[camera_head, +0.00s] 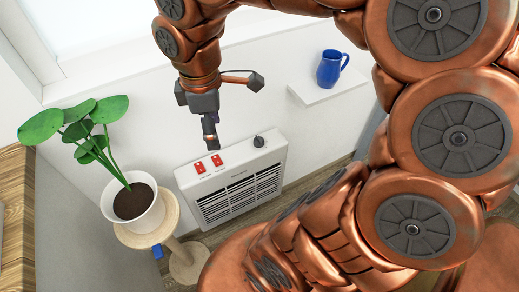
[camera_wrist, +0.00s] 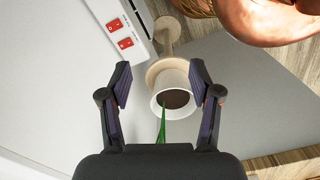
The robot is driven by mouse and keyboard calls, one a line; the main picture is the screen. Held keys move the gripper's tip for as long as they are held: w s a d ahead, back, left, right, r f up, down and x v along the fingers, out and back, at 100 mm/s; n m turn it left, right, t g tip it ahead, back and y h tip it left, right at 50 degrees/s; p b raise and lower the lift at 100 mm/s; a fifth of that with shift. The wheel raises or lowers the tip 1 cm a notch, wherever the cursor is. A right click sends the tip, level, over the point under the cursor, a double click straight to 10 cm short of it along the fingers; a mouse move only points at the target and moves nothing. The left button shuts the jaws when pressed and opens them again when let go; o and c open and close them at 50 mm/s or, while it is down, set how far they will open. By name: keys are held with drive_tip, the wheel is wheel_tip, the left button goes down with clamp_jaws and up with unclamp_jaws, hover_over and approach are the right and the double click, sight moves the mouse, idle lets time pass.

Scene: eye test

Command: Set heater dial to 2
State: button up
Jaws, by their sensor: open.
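The white heater (camera_head: 187,180) stands low against the wall in the head view, with a dark grille on its front. Its black dial (camera_head: 259,141) is a small knob at the right end of the top panel; its setting is too small to read. My gripper (camera_head: 211,143) hangs above the left part of the heater, left of the dial and apart from it. In the wrist view my gripper (camera_wrist: 160,76) is open and empty. That view shows a corner of the heater (camera_wrist: 99,10) at upper left, but not the dial.
Two red switches (camera_head: 200,167) (camera_head: 217,160) sit on the heater's top, left of the dial. A plant in a white pot (camera_head: 149,216) stands on a round stand (camera_head: 171,226) to the left. A blue mug (camera_head: 329,72) sits on a white shelf (camera_head: 318,95) at right.

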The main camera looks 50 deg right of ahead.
drive_tip(key=w+d+f+n+t+b, duration=0.1)
drive_tip(key=w+d+f+n+b, duration=0.35)
drive_tip(key=d+f+b, duration=0.45)
drive_tip(key=n+b, duration=0.2)
drive_tip(key=b, duration=0.6)
hover_over(260, 138)
wheel_tip(260, 138, down, 11)
drive_tip(key=shift+s+r, duration=0.1)
drive_tip(key=shift+s, duration=0.05)
drive_tip(key=shift+w+f+b, duration=0.2)
drive_tip(key=shift+f+b, duration=0.95)
drive_tip(key=shift+f, duration=2.75)
